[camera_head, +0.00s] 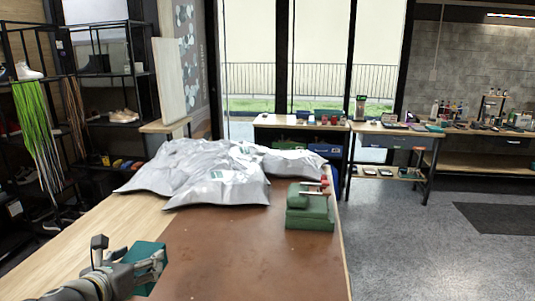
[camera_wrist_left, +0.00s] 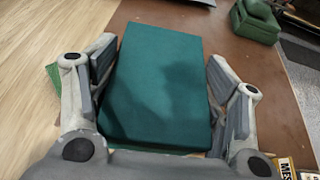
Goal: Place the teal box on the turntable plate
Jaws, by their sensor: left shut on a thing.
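The teal box (camera_head: 150,254) is held over the near left part of the table in the head view. My left gripper (camera_head: 130,257) is shut on it, partly covering it. In the left wrist view the teal box (camera_wrist_left: 158,82) sits between the two fingers, its broad flat face toward the camera. I cannot make out the turntable plate in either view. My right gripper is not in view.
The table (camera_head: 240,262) has a brown mat area, largely clear in front. Silver bags (camera_head: 205,172) lie at its far side. A green block-like device (camera_head: 310,208) stands near the right edge. A shoe shelf (camera_head: 110,120) stands at the left.

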